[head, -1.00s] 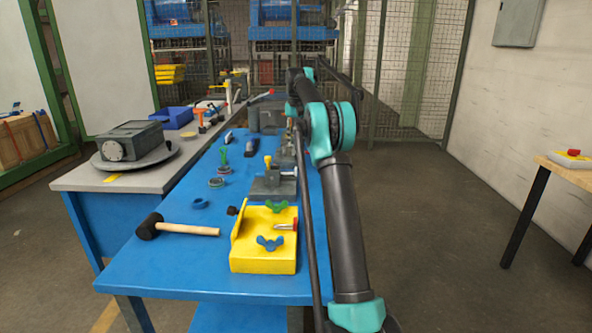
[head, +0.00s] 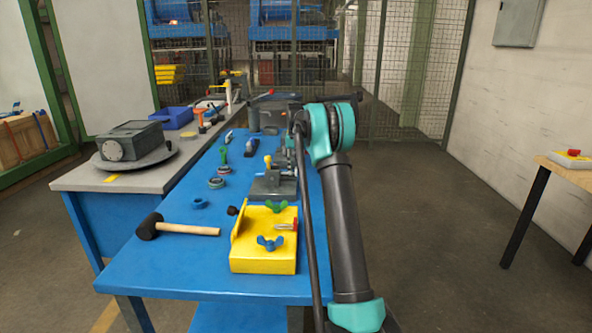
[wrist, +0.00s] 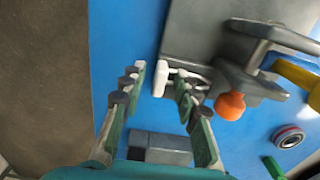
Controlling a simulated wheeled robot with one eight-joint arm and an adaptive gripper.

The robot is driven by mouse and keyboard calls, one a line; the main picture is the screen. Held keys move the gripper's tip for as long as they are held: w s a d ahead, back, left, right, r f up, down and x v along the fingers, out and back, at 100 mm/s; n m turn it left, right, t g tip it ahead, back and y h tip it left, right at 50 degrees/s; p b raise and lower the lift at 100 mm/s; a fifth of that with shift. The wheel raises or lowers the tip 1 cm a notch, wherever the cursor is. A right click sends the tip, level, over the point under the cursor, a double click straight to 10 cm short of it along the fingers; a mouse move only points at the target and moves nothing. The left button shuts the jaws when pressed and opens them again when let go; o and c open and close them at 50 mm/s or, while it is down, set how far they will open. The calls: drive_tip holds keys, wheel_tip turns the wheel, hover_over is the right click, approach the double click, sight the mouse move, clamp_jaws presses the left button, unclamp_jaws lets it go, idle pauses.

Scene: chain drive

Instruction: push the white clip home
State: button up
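The white clip (wrist: 160,79) shows in the wrist view at the left edge of a grey metal fixture, with a pale loop reaching right into the fixture. My gripper (wrist: 157,84) is open in the wrist view, one green finger with dark pads on each side of the clip's white end. The right finger covers part of the loop. I cannot tell whether either finger touches the clip. In the head view the clip cannot be made out, and my arm hides the gripper.
An orange knob (wrist: 229,106) and a yellow handle (wrist: 296,76) stand right of the clip in the wrist view. A grey block (wrist: 160,148) lies near the gripper's base. In the head view, a yellow fixture (head: 262,260) and a hammer (head: 180,229) occupy the blue bench's (head: 150,275) near end.

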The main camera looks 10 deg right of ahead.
drive_tip(key=shift+c, duration=0.6)
clamp_jaws()
drive_tip(key=shift+w+a, duration=0.2)
drive_tip(key=shift+a, duration=0.65)
drive_tip(key=shift+w+a, duration=0.2)
drive_tip(key=shift+a, duration=0.6)
drive_tip(key=shift+o, duration=0.6)
unclamp_jaws()
drive_tip(key=shift+a, duration=0.1)
drive_tip(key=shift+r, duration=0.1)
